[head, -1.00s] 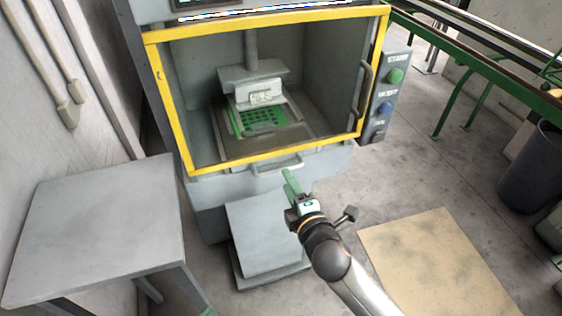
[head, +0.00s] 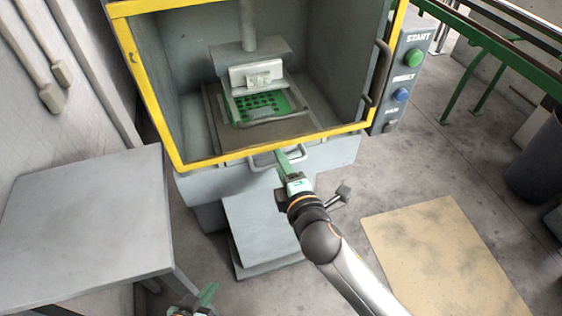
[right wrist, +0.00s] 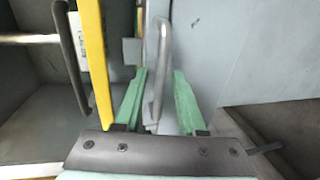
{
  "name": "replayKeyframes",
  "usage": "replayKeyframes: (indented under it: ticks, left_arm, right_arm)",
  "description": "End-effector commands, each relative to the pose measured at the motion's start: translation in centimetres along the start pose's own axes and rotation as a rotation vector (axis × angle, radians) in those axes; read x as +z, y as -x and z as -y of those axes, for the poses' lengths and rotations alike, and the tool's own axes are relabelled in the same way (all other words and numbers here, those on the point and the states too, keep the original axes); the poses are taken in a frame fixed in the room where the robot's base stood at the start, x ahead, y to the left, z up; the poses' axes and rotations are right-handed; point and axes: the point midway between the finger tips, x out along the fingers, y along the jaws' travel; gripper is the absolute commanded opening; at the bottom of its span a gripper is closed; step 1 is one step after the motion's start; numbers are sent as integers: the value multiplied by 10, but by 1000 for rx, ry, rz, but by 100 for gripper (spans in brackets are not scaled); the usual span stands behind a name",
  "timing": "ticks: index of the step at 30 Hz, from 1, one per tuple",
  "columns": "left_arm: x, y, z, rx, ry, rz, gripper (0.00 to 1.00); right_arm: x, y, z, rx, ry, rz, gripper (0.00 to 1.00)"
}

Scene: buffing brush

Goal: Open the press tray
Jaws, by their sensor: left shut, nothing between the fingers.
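The press (head: 250,190) stands ahead, with a yellow-framed front (head: 250,153). A metal bar handle (head: 262,160) sticks out just under the frame's bottom edge. Inside, a green perforated piece (head: 262,107) lies on a flat plate under the press head (head: 255,75). My right gripper (head: 283,157) is at the bar handle. In the right wrist view its two green fingers stand apart, with the handle (right wrist: 162,65) between them; a gap shows to the right finger. My left gripper (head: 207,294) is low at the bottom edge, shut and empty, away from the press.
A grey table (head: 80,215) stands at left. A grey step-like block (head: 260,230) is below the press. A button panel (head: 403,85) and a vertical door handle (head: 378,72) are on the press's right side. A tan mat (head: 445,255) lies on the floor at right.

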Motion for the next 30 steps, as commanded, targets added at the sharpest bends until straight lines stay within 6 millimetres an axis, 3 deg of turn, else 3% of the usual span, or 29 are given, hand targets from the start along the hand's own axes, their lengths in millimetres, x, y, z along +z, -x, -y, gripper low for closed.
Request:
replayKeyframes:
  ticks: [1,10,30]
  left_arm:
    - [0,0,0,0,0,0,0]
    - [1,0,0,0,1,1,0]
    - [1,0,0,0,1,2,0]
  right_arm:
    - [0,0,0,0,0,0,32]
    - [0,0,0,0,0,0,0]
    - [0,0,0,0,0,1,0]
